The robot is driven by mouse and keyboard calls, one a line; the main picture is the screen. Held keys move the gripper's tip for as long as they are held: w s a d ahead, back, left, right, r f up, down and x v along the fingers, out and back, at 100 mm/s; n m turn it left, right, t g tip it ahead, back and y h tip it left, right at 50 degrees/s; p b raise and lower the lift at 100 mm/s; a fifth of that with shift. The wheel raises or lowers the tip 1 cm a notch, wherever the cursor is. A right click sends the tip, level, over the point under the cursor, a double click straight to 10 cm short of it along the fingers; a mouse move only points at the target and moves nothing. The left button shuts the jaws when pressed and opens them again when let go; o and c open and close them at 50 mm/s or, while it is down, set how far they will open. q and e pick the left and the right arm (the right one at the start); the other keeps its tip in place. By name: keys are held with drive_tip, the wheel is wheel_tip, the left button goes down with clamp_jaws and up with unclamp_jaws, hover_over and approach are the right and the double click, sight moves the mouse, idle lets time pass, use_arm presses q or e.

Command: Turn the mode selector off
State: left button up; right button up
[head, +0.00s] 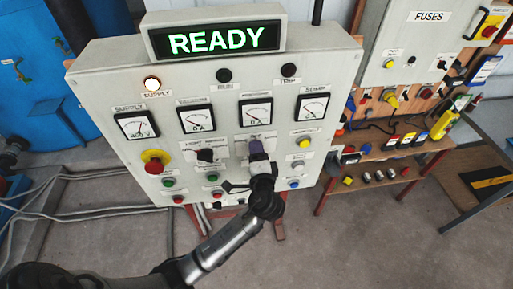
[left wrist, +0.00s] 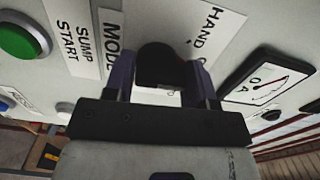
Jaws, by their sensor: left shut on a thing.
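The mode selector is a black knob (left wrist: 160,62) in the left wrist view, on the grey panel beside a label that begins "MODE". A "HAND" label lies to its right. My left gripper (left wrist: 163,80) has its two purple-grey fingers on either side of the knob and is shut on it. In the head view my left gripper (head: 257,148) reaches up to the panel from below, at the selector under the third meter. My right gripper is not in view.
The control panel (head: 110,80) carries a lit "READY" sign (head: 215,39), meters and several coloured buttons. A red emergency button (head: 154,166) and another black selector (head: 206,155) are left of my gripper. A bench (head: 385,160) with tools stands at right.

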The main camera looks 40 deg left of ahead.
use_arm(q)
drive_tip(key=shift+r+m, duration=0.3)
drive_tip(key=shift+p, duration=0.3)
drive_tip(key=o, duration=0.8)
drive_tip(key=shift+f, duration=0.1)
drive_tip(key=shift+o, duration=0.5)
drive_tip(key=shift+f, duration=0.1)
drive_tip(key=shift+d, duration=0.1)
drive_tip(key=b+v, duration=0.3)
drive_tip(key=v, duration=1)
drive_tip(key=shift+s+d, duration=0.2)
drive_tip(key=shift+d, duration=0.05)
